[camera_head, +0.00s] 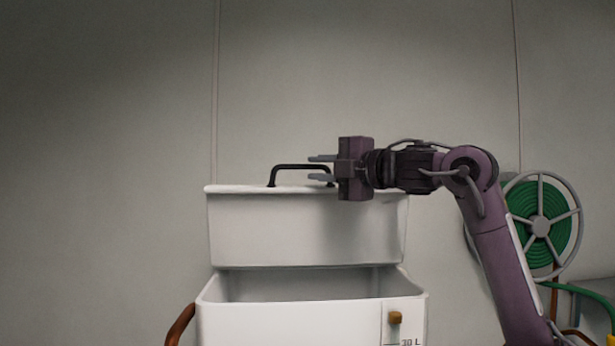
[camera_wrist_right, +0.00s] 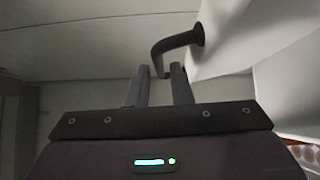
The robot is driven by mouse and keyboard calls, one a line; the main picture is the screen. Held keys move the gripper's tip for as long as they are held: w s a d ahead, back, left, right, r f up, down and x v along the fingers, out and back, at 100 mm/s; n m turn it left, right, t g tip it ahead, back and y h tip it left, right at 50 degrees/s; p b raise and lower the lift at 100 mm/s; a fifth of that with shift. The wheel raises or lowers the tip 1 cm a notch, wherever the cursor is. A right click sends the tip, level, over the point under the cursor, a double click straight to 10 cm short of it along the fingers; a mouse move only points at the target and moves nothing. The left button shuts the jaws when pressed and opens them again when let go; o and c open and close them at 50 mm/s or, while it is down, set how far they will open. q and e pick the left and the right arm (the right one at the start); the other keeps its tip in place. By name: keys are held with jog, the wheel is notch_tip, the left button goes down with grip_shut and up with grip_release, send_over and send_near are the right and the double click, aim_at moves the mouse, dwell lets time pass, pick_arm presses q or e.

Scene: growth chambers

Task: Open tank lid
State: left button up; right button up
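The white tank (camera_head: 310,318) stands in the lower middle of the head view, its top open. Its lid (camera_head: 290,230) stands raised at the back, its face towards me. A black bar handle (camera_head: 298,167) sits on the lid's upper edge; it also shows in the right wrist view (camera_wrist_right: 175,42). My right gripper (camera_head: 321,168) is at the handle's right end, fingers pointing left and apart. In the right wrist view the handle's far part lies near the fingertips (camera_wrist_right: 160,75); I cannot tell whether they touch. My left gripper is out of view.
A green hose reel (camera_head: 540,226) is on the wall at the right, behind my right arm. The wall area left of the tank is clear.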

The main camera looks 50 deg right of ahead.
jog(key=s, duration=0.2)
jog(key=s+b, duration=0.1)
jog(key=shift+s+a, duration=0.2)
jog(key=shift+s, duration=0.2)
jog(key=shift+w, duration=0.1)
jog(key=shift+f, duration=0.1)
